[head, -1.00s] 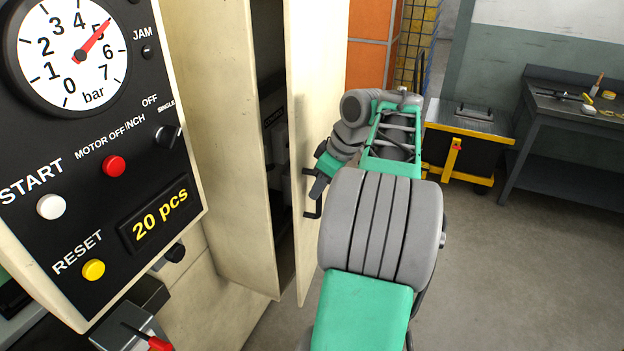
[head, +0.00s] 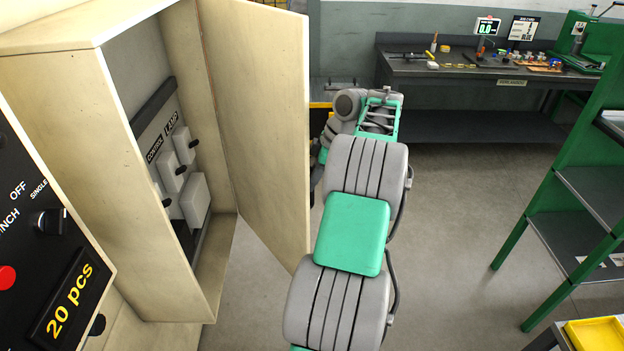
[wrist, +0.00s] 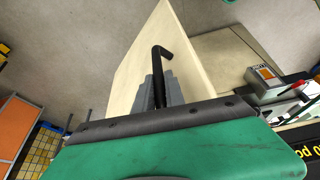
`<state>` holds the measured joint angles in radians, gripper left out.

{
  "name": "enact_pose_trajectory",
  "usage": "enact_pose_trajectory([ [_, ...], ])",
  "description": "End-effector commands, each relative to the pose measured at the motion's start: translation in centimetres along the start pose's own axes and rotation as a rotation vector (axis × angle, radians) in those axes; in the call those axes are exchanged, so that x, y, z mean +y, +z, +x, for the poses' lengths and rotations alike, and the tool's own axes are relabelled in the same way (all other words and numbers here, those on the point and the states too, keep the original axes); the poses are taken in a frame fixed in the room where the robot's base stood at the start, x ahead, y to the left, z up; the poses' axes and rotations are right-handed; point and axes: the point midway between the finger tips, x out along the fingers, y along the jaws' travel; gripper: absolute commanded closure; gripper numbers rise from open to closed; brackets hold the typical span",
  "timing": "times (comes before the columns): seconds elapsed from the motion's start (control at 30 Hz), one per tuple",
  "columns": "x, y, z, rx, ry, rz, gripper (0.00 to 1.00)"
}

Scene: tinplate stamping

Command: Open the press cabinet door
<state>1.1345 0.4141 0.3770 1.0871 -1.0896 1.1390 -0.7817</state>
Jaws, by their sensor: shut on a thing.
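The press cabinet door (head: 262,125) is a cream panel standing wide open from the cabinet (head: 60,110) in the head view. In the wrist view the door (wrist: 188,62) rises ahead of my gripper (wrist: 157,92). Its grey fingers are shut on the black bent door handle (wrist: 160,62), whose top end sticks out above them. In the head view my arm hides most of the gripper, and the handle is not clearly seen.
The control panel (head: 48,250) with its "20 pcs" display is at the left. A dark workbench (head: 450,72) stands along the back wall. A green shelf rack (head: 575,200) and a yellow tray (head: 597,334) are at the right. Open floor (head: 455,230) lies between.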

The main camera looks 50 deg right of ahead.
Motion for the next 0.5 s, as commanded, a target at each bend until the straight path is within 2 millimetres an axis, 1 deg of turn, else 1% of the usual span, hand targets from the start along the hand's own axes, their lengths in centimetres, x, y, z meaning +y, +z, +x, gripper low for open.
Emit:
enact_pose_trajectory([
  [0.37,0.21,-0.03,-0.05,0.001,0.003,-0.001,1.0],
  [0.4,0.22,-0.01,-0.07,0.001,0.003,0.0,0.83],
  [0.5,0.22,0.05,-0.08,0.001,0.003,0.001,0.75],
])
